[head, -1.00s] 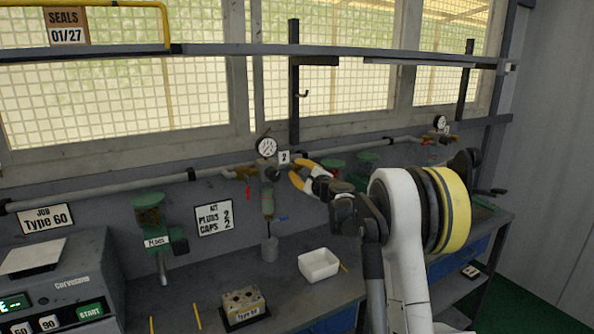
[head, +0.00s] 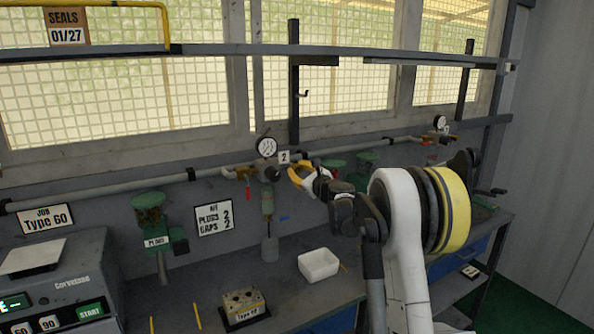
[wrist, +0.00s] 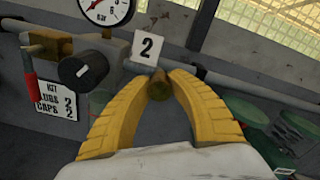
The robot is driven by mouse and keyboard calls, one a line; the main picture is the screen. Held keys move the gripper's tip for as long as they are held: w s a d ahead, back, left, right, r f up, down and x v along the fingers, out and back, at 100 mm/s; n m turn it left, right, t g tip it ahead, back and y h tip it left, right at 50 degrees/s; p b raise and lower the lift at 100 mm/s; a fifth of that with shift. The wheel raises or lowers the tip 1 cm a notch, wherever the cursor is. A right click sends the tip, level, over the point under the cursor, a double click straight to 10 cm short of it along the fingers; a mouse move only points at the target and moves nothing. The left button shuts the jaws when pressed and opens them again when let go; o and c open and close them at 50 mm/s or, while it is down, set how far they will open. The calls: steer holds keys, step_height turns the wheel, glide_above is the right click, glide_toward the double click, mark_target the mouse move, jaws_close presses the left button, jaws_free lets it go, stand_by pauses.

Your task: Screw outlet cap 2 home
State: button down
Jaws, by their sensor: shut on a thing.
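My gripper (wrist: 159,82) has two curved yellow fingers, closed on a short brown, brass-like cylinder, which looks like outlet cap 2 (wrist: 158,86). The cap's round end faces the wrist camera. Behind it is the pipe fitting under the "2" sign (wrist: 147,47). I cannot tell whether the cap is seated on the outlet or how far. In the head view my gripper (head: 292,173) is just right of the valve fitting (head: 267,171), below the gauge; the cap is not clear there.
A dark round knob (wrist: 85,69) and a red handle (wrist: 31,64) stand left of my fingers; the gauge (wrist: 107,8) is above. Green dispensers (wrist: 297,125) stand at the right in the wrist view.

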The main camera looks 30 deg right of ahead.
stand_by(0.3)
steer(key=c, duration=1.2)
jaws_free()
steer(key=s, duration=1.2)
steer(key=shift+d, duration=0.2)
steer(key=shift+a, duration=0.1)
